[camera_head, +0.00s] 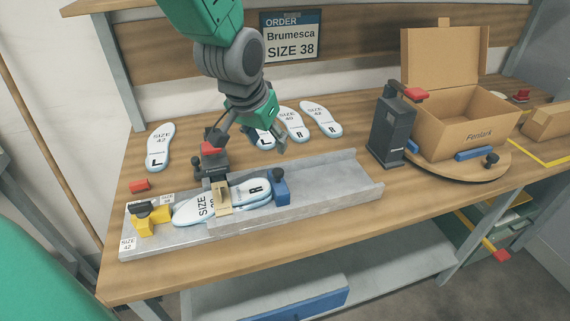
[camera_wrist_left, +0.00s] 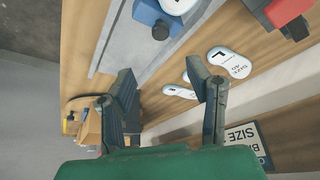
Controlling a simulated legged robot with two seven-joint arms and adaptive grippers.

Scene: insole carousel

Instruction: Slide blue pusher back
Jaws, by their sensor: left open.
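The blue pusher (camera_head: 281,191) with a black knob sits in the grey metal channel (camera_head: 330,178), against the right end of a stack of white-and-blue insoles (camera_head: 190,211). It also shows at the top of the left wrist view (camera_wrist_left: 150,14). My left gripper (camera_head: 250,146) is open and empty above the table, behind the channel and apart from the pusher. Its spread fingers show in the left wrist view (camera_wrist_left: 163,82). A clamp (camera_head: 214,165) with a red top and a tan pad (camera_head: 223,198) reaches over the insoles. My right gripper is out of view.
A yellow stop (camera_head: 151,221) stands at the channel's left end. Loose insoles (camera_head: 320,118) lie behind the channel. A dark post with a red handle (camera_head: 391,130) and an open carton (camera_head: 465,125) on a round turntable (camera_head: 470,172) stand to the right. The channel's right part is empty.

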